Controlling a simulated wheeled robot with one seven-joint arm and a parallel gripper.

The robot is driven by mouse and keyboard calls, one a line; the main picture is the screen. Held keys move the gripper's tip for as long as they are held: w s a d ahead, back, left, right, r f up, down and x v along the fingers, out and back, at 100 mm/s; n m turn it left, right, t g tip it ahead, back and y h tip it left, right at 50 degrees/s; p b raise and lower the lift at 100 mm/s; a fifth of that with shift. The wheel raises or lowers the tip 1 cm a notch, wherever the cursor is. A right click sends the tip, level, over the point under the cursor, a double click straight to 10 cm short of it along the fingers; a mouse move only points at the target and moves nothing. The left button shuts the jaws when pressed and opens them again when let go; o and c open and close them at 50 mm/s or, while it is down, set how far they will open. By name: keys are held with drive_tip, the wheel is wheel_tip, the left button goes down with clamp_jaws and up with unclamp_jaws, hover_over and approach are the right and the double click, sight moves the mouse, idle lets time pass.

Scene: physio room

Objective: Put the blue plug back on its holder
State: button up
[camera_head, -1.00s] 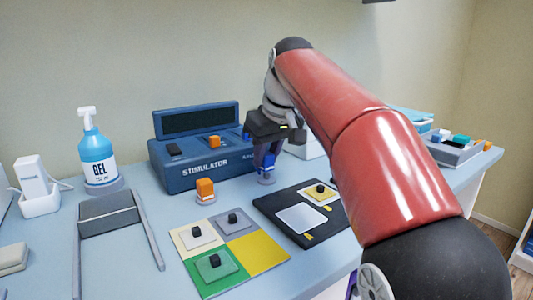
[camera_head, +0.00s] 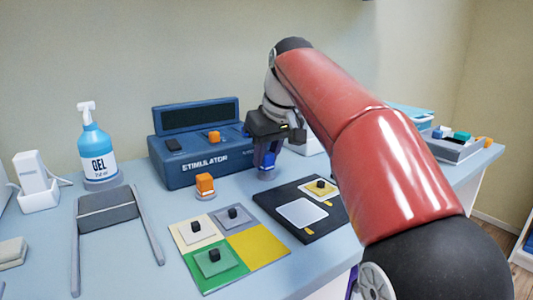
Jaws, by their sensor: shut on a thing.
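My gripper (camera_head: 266,158) points down at the back of the table, just right of the blue stimulator. It is shut on the blue plug (camera_head: 266,162), which is mostly hidden between the dark blue fingers. Right below is a small round grey holder (camera_head: 267,175) on the table. The plug is over this holder; I cannot tell whether it touches it. An orange plug (camera_head: 205,183) sits on a similar grey holder (camera_head: 206,195) to the left.
The stimulator (camera_head: 200,155) stands close to the left of my gripper. A gel bottle (camera_head: 97,150) stands far left. My red arm hides the table's right part.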

drive_tip(key=shift+f+b, duration=0.45)
drive_tip(key=shift+f, duration=0.25)
idle(0.5)
drive_tip(key=o, duration=1.3)
drive_tip(key=shift+r, duration=0.15)
wheel_tip(320, 180, up, 2)
drive_tip(key=p, duration=0.3)
drive_tip(key=shift+r, duration=2.4)
drive_tip(key=shift+s, duration=0.15)
